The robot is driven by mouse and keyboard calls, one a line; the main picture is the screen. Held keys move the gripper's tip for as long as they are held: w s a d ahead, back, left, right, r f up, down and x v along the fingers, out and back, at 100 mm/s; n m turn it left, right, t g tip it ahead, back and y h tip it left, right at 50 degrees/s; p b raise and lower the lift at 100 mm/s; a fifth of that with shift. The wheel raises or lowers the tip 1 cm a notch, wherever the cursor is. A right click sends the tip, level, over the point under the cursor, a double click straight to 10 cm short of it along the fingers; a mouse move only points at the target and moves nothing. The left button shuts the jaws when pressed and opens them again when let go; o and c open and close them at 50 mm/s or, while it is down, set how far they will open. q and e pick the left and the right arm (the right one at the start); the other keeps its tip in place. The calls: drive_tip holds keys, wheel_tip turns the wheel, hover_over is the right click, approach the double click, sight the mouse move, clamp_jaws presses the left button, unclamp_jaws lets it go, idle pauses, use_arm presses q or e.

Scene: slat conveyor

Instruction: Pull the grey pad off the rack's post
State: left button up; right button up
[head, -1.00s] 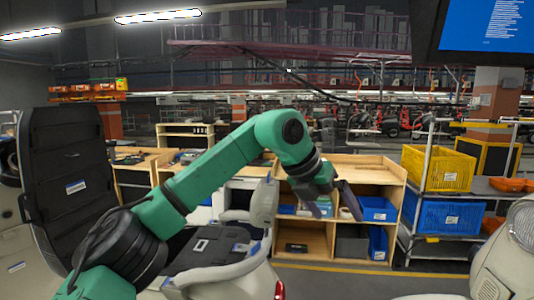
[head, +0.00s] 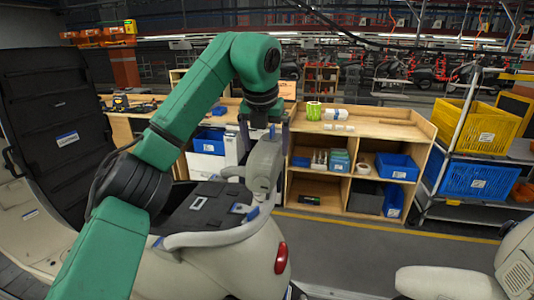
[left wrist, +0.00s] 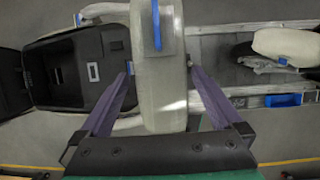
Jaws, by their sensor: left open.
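The grey pad (head: 264,164) stands upright at the rear of a cream scooter, above the grey rack rail (head: 215,236). The post behind or under it is mostly hidden. My left gripper (head: 264,132) points down over the top of the pad, open. In the left wrist view, the purple fingers of the left gripper (left wrist: 160,70) lie on either side of the pad (left wrist: 158,100), which runs between them. A blue strip shows on the pad. I cannot tell whether the fingers touch it. My right gripper is not in view.
The scooter's open black storage box (head: 205,205) lies left of the pad, its raised black lid (head: 55,110) further left. A wooden shelf (head: 360,130) with blue bins stands behind. Another cream scooter part (head: 445,283) is at lower right. Grey floor between is clear.

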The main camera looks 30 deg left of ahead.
use_arm(q)
drive_tip(key=w+f, duration=0.2)
drive_tip(key=shift+a+f+p, duration=0.15)
drive_tip(key=shift+f+p, duration=0.2)
drive_tip(key=shift+f, duration=0.3)
drive_tip(key=shift+s, duration=0.3)
drive_tip(key=shift+s+r, duration=0.15)
drive_tip(key=shift+s, duration=0.15)
drive_tip(key=shift+c, duration=0.3)
drive_tip(key=shift+w, duration=0.1)
drive_tip(key=c, duration=0.5)
drive_tip(key=shift+w, duration=0.15)
drive_tip(key=c, duration=1)
drive_tip(key=o, duration=0.8)
drive_tip(key=shift+c, duration=0.2)
drive_tip(key=c, duration=0.4)
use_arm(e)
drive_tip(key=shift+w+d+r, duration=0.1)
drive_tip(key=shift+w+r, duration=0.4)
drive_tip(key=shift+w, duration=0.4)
